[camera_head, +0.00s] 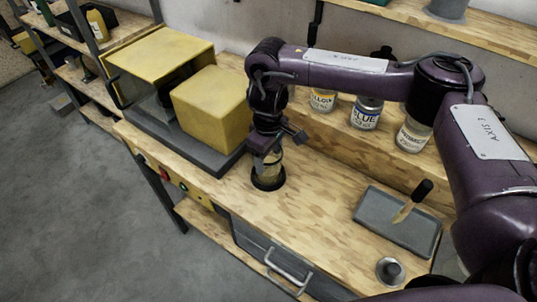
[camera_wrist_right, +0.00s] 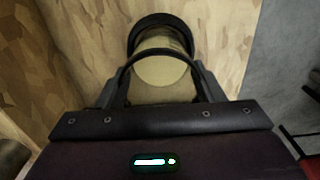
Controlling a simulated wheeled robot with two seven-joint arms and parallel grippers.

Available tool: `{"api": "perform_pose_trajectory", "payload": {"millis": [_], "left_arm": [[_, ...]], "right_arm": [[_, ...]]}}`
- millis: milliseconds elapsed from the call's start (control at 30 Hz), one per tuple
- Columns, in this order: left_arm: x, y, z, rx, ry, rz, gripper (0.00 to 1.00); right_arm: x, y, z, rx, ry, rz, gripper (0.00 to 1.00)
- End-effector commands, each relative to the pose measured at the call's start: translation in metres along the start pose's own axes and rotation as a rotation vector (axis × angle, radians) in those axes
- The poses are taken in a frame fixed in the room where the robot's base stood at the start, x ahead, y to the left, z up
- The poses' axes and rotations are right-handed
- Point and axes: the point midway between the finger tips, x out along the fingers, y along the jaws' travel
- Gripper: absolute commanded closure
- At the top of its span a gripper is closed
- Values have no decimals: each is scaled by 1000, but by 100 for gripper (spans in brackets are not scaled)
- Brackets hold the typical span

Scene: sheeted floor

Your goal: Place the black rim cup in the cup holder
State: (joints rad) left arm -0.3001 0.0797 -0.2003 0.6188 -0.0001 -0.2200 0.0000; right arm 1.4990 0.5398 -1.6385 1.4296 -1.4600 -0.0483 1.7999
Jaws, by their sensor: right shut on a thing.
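The cup (camera_head: 268,160) has a pale, yellowish body and stands upright-looking on the wooden workbench, near its middle. A wider black ring (camera_head: 268,183) surrounds its lower end; I cannot tell whether this is the cup's own rim or a holder. My right gripper (camera_head: 266,151) points down and is shut on the cup's body from above. In the right wrist view the two curved fingers (camera_wrist_right: 163,88) clasp the pale cup (camera_wrist_right: 162,70), with the black ring (camera_wrist_right: 160,22) beyond. My left gripper is out of view.
A yellow-and-grey machine (camera_head: 208,105) stands left of the cup. Labelled jars (camera_head: 366,113) line the back. A grey tray (camera_head: 390,222) with a black-handled tool and a small round metal piece (camera_head: 390,270) lie at right. Bench between is clear.

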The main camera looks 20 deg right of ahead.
Motion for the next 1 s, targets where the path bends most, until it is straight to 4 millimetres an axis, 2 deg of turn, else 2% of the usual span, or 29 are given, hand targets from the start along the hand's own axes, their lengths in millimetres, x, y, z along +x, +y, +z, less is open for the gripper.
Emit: {"api": "perform_pose_trajectory", "payload": {"millis": [200, 233, 400, 633, 767, 867, 1000], "left_arm": [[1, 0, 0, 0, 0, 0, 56], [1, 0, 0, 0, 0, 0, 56], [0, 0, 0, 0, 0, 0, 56], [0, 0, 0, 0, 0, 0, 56], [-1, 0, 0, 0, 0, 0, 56], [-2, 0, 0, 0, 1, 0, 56], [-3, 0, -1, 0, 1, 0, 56]], "right_arm": [[3, 0, 0, 0, 0, 0, 68], [3, 0, 0, 0, 0, 0, 36], [2, 0, 0, -1, 0, 0, 17], [2, 0, 0, -1, 0, 0, 17], [-5, 0, -1, -2, 2, 3, 17], [-19, 1, -1, -3, 4, 5, 17], [-47, 1, -1, -4, 5, 7, 17]]}}
